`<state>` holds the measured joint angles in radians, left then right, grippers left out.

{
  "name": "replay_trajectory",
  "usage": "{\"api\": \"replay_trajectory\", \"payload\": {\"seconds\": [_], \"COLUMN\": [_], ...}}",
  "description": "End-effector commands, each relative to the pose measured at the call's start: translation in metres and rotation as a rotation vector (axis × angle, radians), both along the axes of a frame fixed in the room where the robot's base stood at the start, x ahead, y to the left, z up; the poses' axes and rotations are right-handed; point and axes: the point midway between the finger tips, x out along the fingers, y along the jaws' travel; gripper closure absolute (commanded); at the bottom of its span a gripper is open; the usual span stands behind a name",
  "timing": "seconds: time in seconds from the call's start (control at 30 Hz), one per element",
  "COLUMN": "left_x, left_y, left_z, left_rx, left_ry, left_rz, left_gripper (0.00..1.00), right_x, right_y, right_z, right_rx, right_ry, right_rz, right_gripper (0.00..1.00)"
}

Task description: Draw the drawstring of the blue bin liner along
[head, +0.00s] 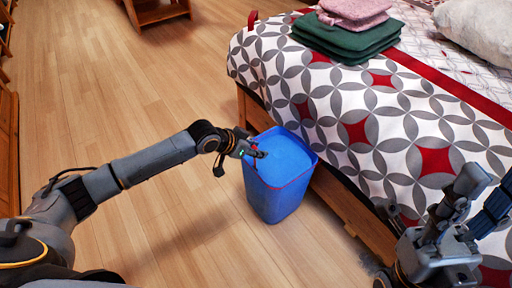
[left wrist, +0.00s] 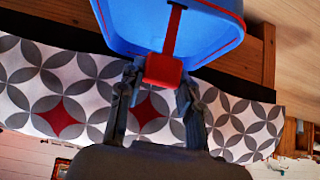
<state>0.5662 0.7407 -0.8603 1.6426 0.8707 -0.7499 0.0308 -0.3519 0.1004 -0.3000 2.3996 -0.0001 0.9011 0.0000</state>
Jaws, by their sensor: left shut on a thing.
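The blue bin liner (head: 282,192) sits in a bin on the wood floor beside the bed, its blue surface filling the opening. Its red drawstring (head: 291,185) runs around the rim. My left gripper (head: 262,154) is at the rim's left side. In the left wrist view, the red tab of the drawstring (left wrist: 163,71) is between the fingertips of my left gripper (left wrist: 157,84), which is shut on it. A red strip runs from the tab over the blue liner (left wrist: 212,25). My right gripper (head: 462,190) is at the lower right, away from the bin; its jaw opening is unclear.
The bed (head: 345,115), with a patterned cover, stands right behind the bin, its wooden frame close to the bin's right side. Folded green cloths (head: 345,42) and pink cloths (head: 352,12) lie on the bed.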

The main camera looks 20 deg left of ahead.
Motion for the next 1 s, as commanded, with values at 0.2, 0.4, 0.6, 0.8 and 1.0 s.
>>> {"api": "replay_trajectory", "payload": {"seconds": [0.2,0.4,0.6,0.8,1.0], "left_x": [0.001,0.000,-0.005,-0.026,-0.051], "left_y": [0.000,0.000,0.005,0.021,0.038], "left_z": [0.002,0.001,0.007,0.034,0.063], "left_rx": [-0.002,-0.001,0.001,0.002,0.002], "left_ry": [-0.003,-0.002,-0.002,-0.003,-0.002], "left_rz": [0.000,0.000,0.001,0.001,0.000], "left_gripper": [0.40,0.40,0.40,0.40,0.40], "right_x": [0.000,0.000,0.000,0.000,0.000], "right_y": [0.000,0.000,0.000,0.000,0.000], "right_z": [0.000,0.000,0.001,0.001,0.001], "right_rx": [0.000,0.000,0.001,0.001,0.000], "right_ry": [0.000,0.000,-0.002,-0.002,-0.001], "right_rz": [0.000,0.000,0.000,0.000,0.000], "right_gripper": [0.60,0.60,0.60,0.60,0.60]}}
